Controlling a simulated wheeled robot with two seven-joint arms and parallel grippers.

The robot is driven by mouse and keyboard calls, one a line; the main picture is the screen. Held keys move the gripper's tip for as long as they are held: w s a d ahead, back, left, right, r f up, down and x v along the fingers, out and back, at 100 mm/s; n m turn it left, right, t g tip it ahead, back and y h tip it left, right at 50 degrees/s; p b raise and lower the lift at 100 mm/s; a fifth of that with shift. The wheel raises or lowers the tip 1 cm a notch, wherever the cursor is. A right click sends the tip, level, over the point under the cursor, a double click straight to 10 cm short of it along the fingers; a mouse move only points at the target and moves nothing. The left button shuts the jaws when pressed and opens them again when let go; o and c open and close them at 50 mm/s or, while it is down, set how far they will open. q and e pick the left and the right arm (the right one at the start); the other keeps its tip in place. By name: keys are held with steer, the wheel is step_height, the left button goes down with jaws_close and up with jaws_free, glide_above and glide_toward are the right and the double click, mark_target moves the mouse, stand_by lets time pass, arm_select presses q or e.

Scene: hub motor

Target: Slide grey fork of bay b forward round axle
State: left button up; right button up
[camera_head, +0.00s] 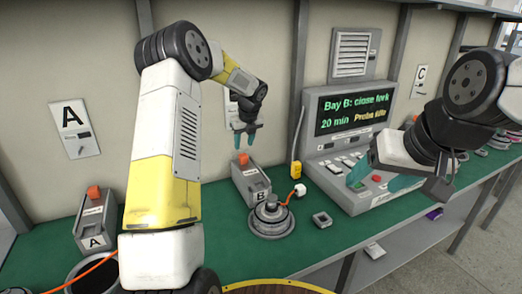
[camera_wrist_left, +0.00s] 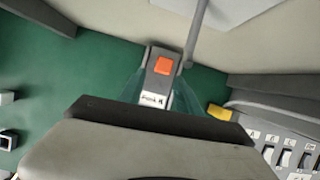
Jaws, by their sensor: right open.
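The grey fork unit of bay b (camera_head: 250,182), with an orange block on top (camera_head: 244,159) and a B label on its front, stands on the green bench. The round grey hub motor (camera_head: 271,220) sits just in front of it, its short axle (camera_head: 271,206) pointing up. My left gripper (camera_head: 245,137) is above the orange block, pointing down, fingers apart. In the left wrist view the orange block (camera_wrist_left: 163,65) shows between its teal fingers; contact is not visible. My right gripper (camera_head: 375,178) is open and empty before the console.
A console (camera_head: 345,150) with a screen reading "Bay B: close fork" stands to the right. Bay A's similar fork unit (camera_head: 95,220) is at left.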

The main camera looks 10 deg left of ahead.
mark_target(243, 155)
arm_select(q)
steer(key=shift+m, duration=0.4)
steer(key=x, duration=0.9)
steer(key=shift+w+d+f, duration=0.1)
steer(key=shift+w+d, duration=0.15)
steer(key=shift+w, duration=0.2)
jaws_close()
stand_by(0.5)
